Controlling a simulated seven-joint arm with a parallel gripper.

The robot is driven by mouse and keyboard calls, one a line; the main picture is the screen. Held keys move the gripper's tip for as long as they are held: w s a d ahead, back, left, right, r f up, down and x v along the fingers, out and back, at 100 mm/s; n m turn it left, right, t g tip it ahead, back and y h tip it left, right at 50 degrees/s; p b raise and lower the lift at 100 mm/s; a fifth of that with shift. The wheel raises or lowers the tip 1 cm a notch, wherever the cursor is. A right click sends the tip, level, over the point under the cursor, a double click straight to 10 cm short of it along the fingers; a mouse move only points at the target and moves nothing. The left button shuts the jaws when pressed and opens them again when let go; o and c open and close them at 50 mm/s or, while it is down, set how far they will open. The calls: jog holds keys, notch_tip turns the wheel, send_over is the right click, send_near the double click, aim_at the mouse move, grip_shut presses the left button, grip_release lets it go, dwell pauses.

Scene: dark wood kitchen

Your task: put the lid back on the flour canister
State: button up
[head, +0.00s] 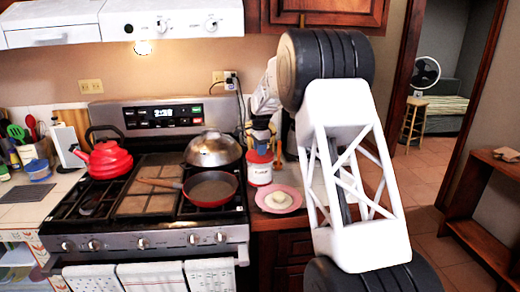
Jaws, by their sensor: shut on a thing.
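The flour canister (259,175) is white with red lettering and stands upright on the counter just right of the stove. Its red lid (260,157) is at the canister's top, directly over the opening. At this size I cannot tell whether the lid rests on the rim or hangs slightly above it. My gripper (262,142) points down from above and is shut on the lid. The fingertips are small and partly hidden by the lid's upper part.
A pink plate (293,205) with a pale round item (278,199) sits close in front of the canister. Left on the stove are a red frying pan (210,190), a domed metal lid (212,149) and a red kettle (106,159). The wall outlet (226,78) has a plugged cord.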

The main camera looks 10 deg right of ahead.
dwell(0.8)
jog(key=o, duration=1.5)
jog(key=shift+r, duration=0.15)
jog(key=shift+r, duration=3.35)
grip_shut()
jog(key=shift+f, duration=2.5)
